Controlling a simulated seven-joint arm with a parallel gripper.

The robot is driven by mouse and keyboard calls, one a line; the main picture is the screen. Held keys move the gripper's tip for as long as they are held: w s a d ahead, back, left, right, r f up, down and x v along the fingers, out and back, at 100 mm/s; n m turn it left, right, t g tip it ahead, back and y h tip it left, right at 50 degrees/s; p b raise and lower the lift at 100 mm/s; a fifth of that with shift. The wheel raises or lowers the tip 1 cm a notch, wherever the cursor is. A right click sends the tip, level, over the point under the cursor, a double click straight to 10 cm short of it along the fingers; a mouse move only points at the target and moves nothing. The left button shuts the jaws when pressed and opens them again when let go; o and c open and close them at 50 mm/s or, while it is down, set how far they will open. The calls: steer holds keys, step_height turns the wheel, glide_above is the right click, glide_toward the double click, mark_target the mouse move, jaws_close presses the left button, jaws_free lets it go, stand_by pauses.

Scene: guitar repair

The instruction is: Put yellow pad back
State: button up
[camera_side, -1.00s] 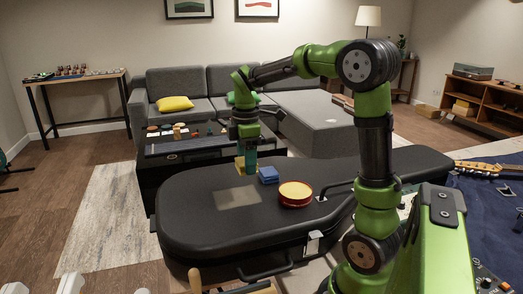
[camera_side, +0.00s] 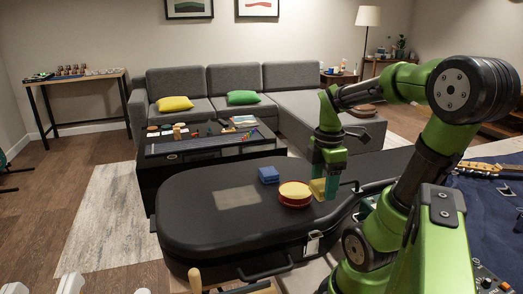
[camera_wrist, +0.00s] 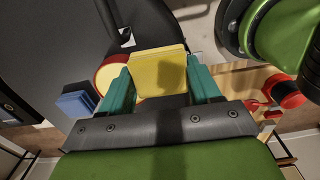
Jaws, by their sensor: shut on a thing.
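My gripper (camera_side: 325,187) is shut on the yellow pad (camera_side: 317,189), just right of the red-rimmed round pad and over the right part of the black guitar case (camera_side: 190,228). In the wrist view the yellow pad (camera_wrist: 158,72) sits between the two teal fingers of my gripper (camera_wrist: 160,80). I cannot tell whether the pad touches the case. The round pad (camera_side: 295,193) has a yellowish top and a red side. The blue pad (camera_side: 268,174) lies on the case behind and left of it; it also shows in the wrist view (camera_wrist: 75,103).
A paler rectangular patch (camera_side: 237,198) on the case is bare. A low dark table (camera_side: 165,159) with small items stands behind the case. The case's handle and latch (camera_side: 313,243) are at its near edge. A guitar neck (camera_side: 485,167) lies on the blue cloth at right.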

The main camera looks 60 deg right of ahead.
glide_above(298, 179)
steer(key=shift+s+a+f, duration=0.2)
steer(key=shift+f, duration=0.6)
steer(key=shift+w+d+f, duration=0.15)
steer(key=shift+f, duration=1.6)
steer(key=shift+f, duration=0.15)
steer(key=o, duration=1.1)
steer(key=shift+o, duration=0.2)
